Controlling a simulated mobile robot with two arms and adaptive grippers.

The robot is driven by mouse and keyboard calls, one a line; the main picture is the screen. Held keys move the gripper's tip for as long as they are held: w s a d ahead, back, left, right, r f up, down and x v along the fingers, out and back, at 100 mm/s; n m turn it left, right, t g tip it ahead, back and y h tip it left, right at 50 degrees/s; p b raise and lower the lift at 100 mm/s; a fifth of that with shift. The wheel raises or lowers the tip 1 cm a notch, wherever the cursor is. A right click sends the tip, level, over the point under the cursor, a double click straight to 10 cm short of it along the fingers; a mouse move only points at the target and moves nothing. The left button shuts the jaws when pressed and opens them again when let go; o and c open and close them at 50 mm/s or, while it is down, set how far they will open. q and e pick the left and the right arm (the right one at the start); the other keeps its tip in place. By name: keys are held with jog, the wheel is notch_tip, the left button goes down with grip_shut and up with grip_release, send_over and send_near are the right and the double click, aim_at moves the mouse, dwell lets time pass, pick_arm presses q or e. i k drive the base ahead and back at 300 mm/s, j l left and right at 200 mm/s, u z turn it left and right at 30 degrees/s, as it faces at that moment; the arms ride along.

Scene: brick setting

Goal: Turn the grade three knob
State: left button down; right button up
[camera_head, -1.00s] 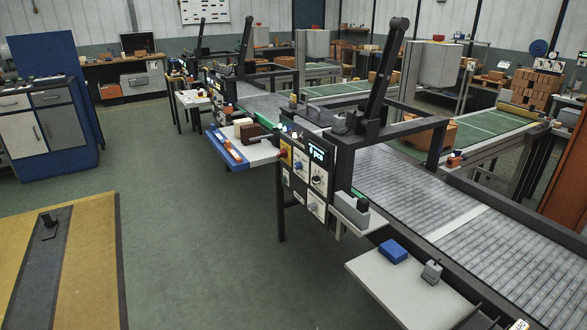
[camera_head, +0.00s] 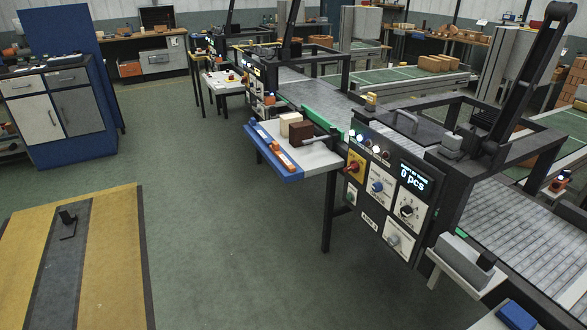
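A dark control panel (camera_head: 385,205) stands upright on the side of the near conveyor machine, right of centre. It carries a red knob on a yellow plate (camera_head: 355,168), a blue knob (camera_head: 377,187), a black knob (camera_head: 407,211) and a lower knob on a white plate (camera_head: 394,240). A display (camera_head: 412,178) above them reads 0 pcs. A small dark label (camera_head: 369,222) low on the panel seems to end in 3; its word is too small to read surely. I cannot tell which knob is grade three. Neither gripper is in view.
A side table (camera_head: 318,160) with brown and cream blocks and a blue tray (camera_head: 272,152) juts out left of the panel. A grey shelf (camera_head: 455,277) juts out at its lower right. Green floor (camera_head: 235,240) before the panel is clear. A blue cabinet (camera_head: 85,140) stands left.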

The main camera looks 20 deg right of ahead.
aim_at(377, 186)
jog(key=i+j+z, duration=0.1)
jog(key=i, duration=0.4)
jog(key=i+j+z, duration=0.1)
jog(key=i, duration=0.4)
jog(key=i+j, duration=0.3)
jog(key=i, duration=0.2)
jog(key=l+z, duration=0.05)
